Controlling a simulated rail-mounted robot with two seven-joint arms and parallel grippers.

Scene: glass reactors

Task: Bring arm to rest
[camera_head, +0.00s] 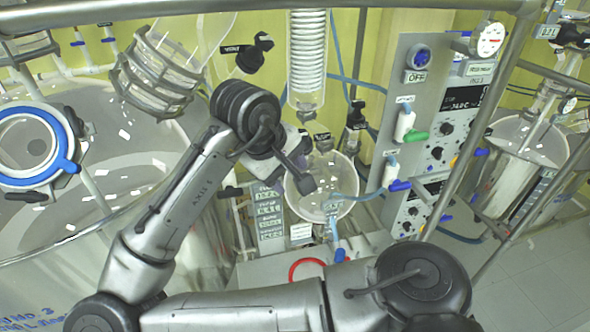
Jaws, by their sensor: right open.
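My right arm comes in from the lower right, bends at the lower left and rises to a dark wrist joint near the middle. My right gripper (299,165) is beyond that joint, partly hidden by the wrist. It is open, and I see nothing held in it. In the picture it overlaps the left rim of a small glass vessel (335,200); I cannot tell how far apart they are. My left gripper is not in view.
A large glass reactor (70,265) fills the left, with a blue-ringed port (38,147) on top. A control panel (440,110) with valves stands right of the gripper. A coiled condenser (306,62) hangs above. Another reactor (515,165) stands far right. Floor (530,285) shows lower right.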

